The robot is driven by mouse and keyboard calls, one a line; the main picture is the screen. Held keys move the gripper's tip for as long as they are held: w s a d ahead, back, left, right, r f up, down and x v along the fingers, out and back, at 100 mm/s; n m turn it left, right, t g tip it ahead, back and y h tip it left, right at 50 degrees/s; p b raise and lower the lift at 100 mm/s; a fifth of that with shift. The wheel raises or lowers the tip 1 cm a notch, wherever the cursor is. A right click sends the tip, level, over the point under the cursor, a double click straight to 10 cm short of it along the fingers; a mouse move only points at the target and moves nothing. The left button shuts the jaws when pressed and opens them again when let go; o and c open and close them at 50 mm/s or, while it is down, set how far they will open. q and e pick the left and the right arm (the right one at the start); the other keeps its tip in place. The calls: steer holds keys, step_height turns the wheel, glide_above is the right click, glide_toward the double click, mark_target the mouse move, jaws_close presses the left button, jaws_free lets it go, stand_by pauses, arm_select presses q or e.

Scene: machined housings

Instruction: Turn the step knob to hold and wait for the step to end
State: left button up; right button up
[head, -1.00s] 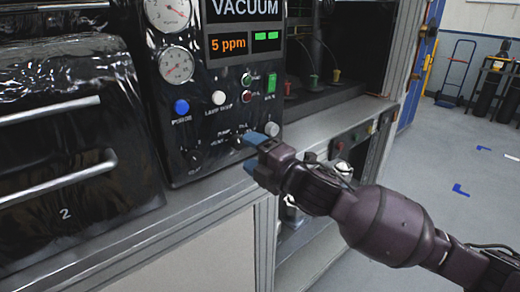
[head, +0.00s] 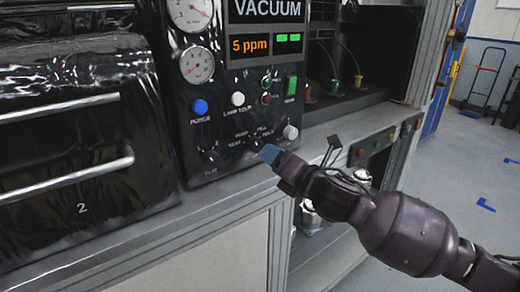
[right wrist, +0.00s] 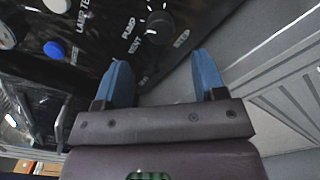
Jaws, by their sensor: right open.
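The step knob (right wrist: 160,22) is black and shows at the top of the right wrist view, with PUMP and VENT printed beside it. A small white mark shows on it; I cannot tell which word it points to. In the head view the knob (head: 256,143) sits low on the black VACUUM panel (head: 215,110), just beyond my fingertips. My right gripper (head: 268,154) is just in front of the panel's lower right. In the right wrist view its two blue fingers (right wrist: 160,78) are apart, with nothing between them and the knob ahead of them. My left gripper is out of view.
A display (head: 251,46) reads 5 ppm, beside two lit green bars. A blue button (head: 200,107), a white button (head: 238,99), another black knob (head: 211,156) and a pale round control (head: 290,132) surround the step knob. A silver ledge (head: 225,190) runs below the panel.

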mark_target(258, 147)
steer(key=b+x, duration=0.1)
steer(key=x, duration=0.4)
steer(key=shift+w+a+f, duration=0.15)
steer(key=shift+w+a, duration=0.05)
steer(key=shift+w, duration=0.1)
steer(key=shift+w+a, duration=0.35)
steer(key=shift+w, duration=0.15)
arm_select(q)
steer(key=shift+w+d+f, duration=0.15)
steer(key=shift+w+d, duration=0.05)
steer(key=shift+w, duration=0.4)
arm_select(e)
steer(key=shift+w+a, duration=0.1)
steer(key=c, duration=0.9)
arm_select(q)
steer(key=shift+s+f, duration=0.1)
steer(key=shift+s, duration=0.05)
